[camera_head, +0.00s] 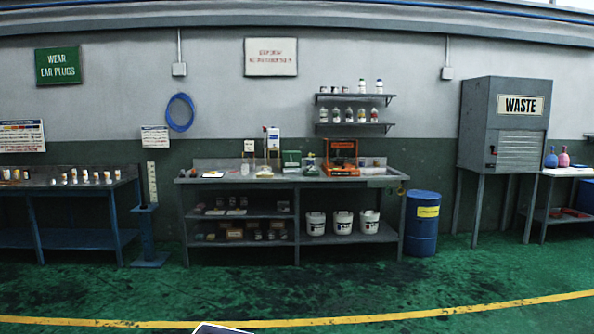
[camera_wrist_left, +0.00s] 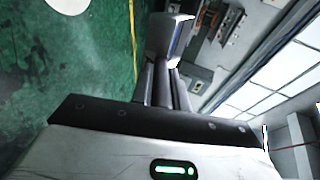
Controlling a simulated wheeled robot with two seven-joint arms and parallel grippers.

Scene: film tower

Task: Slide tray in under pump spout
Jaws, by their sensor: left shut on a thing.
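In the left wrist view my left gripper (camera_wrist_left: 170,78) is shut on a pale grey, box-like thing (camera_wrist_left: 168,35) with a dark side. It may be the tray, but I see it nearly edge-on and cannot be sure. A pale, dark-edged corner (camera_head: 220,328) shows at the bottom edge of the head view, and I cannot tell what it belongs to. The grey workbench (camera_head: 250,181) stands well ahead against the wall, with small devices on top. A tall white device (camera_head: 273,139) stands there; no spout can be made out. My right gripper is out of view.
An orange machine (camera_head: 340,158) and a green box (camera_head: 291,159) stand on the workbench. A blue drum (camera_head: 422,225) is at its right, a blue post (camera_head: 146,235) at its left. A grey waste cabinet (camera_head: 505,125) stands further right. The green floor in front is clear.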

